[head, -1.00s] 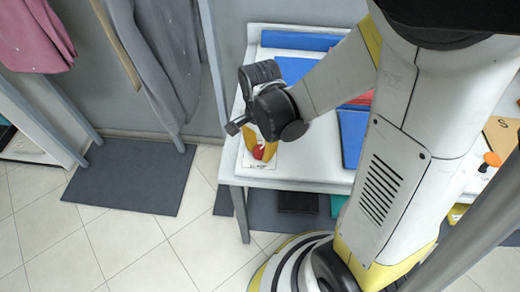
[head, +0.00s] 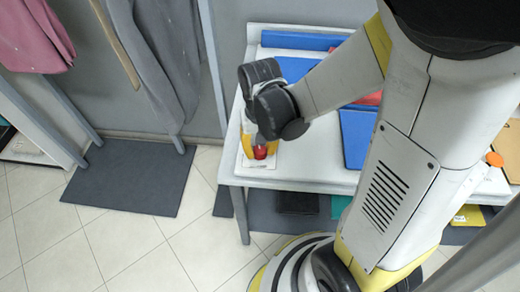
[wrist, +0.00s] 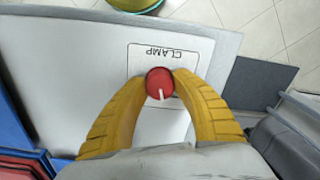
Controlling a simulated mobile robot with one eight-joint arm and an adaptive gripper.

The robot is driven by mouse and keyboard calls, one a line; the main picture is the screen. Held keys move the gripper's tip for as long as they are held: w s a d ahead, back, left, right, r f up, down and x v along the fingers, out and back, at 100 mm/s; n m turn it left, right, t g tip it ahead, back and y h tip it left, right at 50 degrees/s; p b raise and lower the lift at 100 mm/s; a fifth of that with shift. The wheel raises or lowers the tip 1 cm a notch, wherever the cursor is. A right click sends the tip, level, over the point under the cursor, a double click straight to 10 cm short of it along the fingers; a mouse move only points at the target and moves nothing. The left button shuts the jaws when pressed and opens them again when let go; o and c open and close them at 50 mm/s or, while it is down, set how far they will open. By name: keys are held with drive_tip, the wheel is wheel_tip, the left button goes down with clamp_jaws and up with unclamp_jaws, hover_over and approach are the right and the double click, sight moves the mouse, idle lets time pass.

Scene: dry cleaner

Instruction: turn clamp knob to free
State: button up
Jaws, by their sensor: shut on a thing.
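The red clamp knob (wrist: 160,83) sits on a white plate marked CLAMP (wrist: 178,57), and a white pointer line on it points down the wrist view, slightly right. In the head view the red knob (head: 261,152) shows below my wrist, near the table's left front. My gripper (wrist: 160,82) has its yellow fingers shut on the knob, one at each side. In the head view the fingers are mostly hidden behind the wrist.
The white table (head: 300,172) holds blue folders (head: 357,136) and a red one (head: 368,99) right of the gripper. Dark mats (head: 130,178) lie on the tiled floor. Garments (head: 165,60) hang at the left.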

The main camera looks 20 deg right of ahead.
sight(260, 149)
drive_tip(key=n, duration=0.5)
idle(0.6)
drive_tip(key=o, duration=1.2)
drive_tip(key=shift+o, duration=0.2)
wheel_tip(260, 149, up, 12)
